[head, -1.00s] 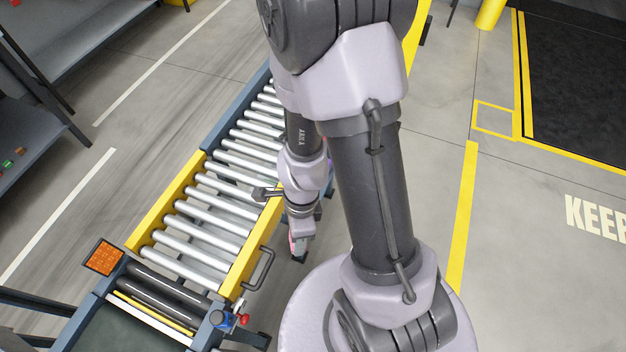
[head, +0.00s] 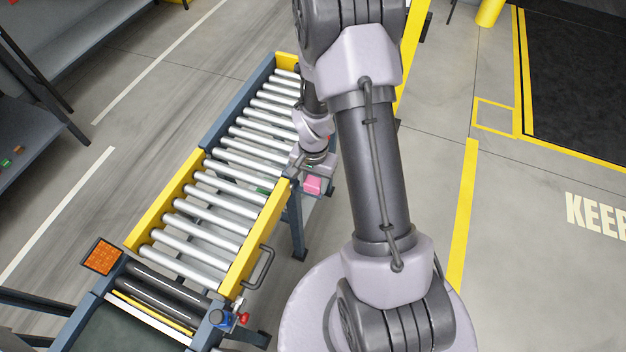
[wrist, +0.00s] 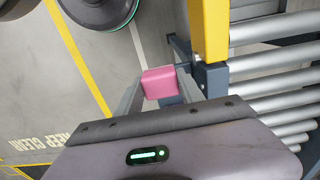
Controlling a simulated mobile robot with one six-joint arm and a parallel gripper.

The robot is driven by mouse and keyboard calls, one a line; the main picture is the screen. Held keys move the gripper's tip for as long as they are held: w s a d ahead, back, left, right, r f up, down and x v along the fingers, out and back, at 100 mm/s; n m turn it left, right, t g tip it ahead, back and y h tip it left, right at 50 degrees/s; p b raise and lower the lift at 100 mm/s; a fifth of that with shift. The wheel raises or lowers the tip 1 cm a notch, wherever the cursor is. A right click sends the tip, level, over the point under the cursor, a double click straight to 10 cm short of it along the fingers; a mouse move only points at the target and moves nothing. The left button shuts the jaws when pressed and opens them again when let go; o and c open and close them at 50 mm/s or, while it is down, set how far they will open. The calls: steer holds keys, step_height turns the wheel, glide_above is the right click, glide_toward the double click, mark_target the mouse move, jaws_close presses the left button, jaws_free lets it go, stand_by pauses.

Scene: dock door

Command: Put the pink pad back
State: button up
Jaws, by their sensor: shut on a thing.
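The pink pad (head: 312,185) is a small pink block. In the head view it shows below my wrist, just right of the roller conveyor's near side rail. In the wrist view the pink pad (wrist: 160,84) sits between the two grey fingers of my gripper (wrist: 158,90), which is shut on it. In that view the pad is close to the conveyor's yellow and blue side rail; I cannot tell whether they touch. Part of the pad is hidden by my wrist in the head view.
The roller conveyor (head: 210,212) has yellow and blue side rails and bare rollers. A bent grey handle (head: 262,268) and a red knob (head: 244,320) stick out at its near end. An orange square (head: 103,257) stands at the left. Open floor lies to the right.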

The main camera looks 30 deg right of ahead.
mark_target(313, 180)
steer(key=w, duration=0.1)
steer(key=w+d, duration=0.1)
steer(key=w+f+b, duration=0.1)
steer(key=shift+d, duration=0.3)
step_height(313, 180, down, 3)
steer(key=shift+f+b, duration=0.1)
steer(key=shift+b, duration=0.65)
steer(key=shift+r, duration=0.2)
steer(key=shift+f, duration=0.15)
steer(key=o, duration=0.9)
